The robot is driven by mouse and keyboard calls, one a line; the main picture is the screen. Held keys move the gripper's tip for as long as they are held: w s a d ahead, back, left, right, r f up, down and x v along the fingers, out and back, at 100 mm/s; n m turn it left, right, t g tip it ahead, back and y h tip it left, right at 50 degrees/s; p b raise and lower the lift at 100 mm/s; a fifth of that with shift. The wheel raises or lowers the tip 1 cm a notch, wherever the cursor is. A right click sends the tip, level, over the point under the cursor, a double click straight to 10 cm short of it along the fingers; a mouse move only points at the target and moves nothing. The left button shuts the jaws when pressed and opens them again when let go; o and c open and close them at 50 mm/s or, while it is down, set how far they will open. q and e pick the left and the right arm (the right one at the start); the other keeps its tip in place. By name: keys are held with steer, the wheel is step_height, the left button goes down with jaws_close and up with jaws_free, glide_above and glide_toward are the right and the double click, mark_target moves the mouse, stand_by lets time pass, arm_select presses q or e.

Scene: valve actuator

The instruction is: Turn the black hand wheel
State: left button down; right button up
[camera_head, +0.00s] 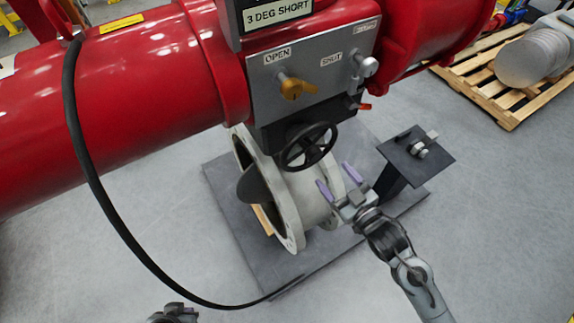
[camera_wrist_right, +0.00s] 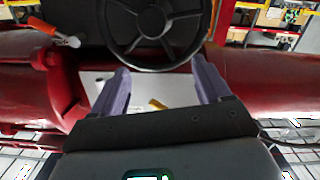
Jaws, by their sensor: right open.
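The black hand wheel (camera_head: 308,148), a spoked ring, sits under the control panel of the red actuator, above the grey valve body. My right gripper (camera_head: 338,178) is open and empty, just below and right of the wheel, apart from it. In the right wrist view the wheel (camera_wrist_right: 152,22) shows at the top, cut off by the frame edge. There my open purple fingers (camera_wrist_right: 159,82) point towards it, one near each side of its lower rim, with nothing between them.
The panel (camera_head: 315,62) above the wheel carries a yellow knob (camera_head: 295,88) and a silver knob (camera_head: 366,65). A black stand (camera_head: 415,155) rises right of my gripper. A black hose (camera_head: 92,180) loops at left. The valve's flange (camera_head: 290,220) lies below.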

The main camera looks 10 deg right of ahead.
mark_target(310, 148)
arm_select(q)
step_height(310, 148, down, 8)
steer(key=b, duration=0.5)
steer(key=shift+s+a+r+b, duration=0.15)
steer(key=shift+b, duration=0.2)
arm_select(e)
steer(key=shift+n+t, duration=0.3)
steer(key=shift+n, duration=0.2)
steer(key=w+a+f, duration=0.1)
steer(key=w, duration=0.3)
steer(key=w+a+f, duration=0.1)
steer(key=w, duration=0.4)
steer(key=w+a+f, duration=0.1)
steer(key=w, duration=0.3)
steer(key=shift+w+a+f, duration=0.1)
steer(key=shift+w+f, duration=0.05)
steer(key=shift+f, duration=0.1)
steer(key=shift+c, duration=0.2)
jaws_close()
steer(key=shift+r+m+p, duration=0.35)
steer(key=shift+m+p, duration=0.25)
steer(key=shift+p, duration=0.6)
steer(key=shift+f, duration=0.15)
arm_select(q)
step_height(310, 148, up, 2)
steer(key=shift+r, duration=0.2)
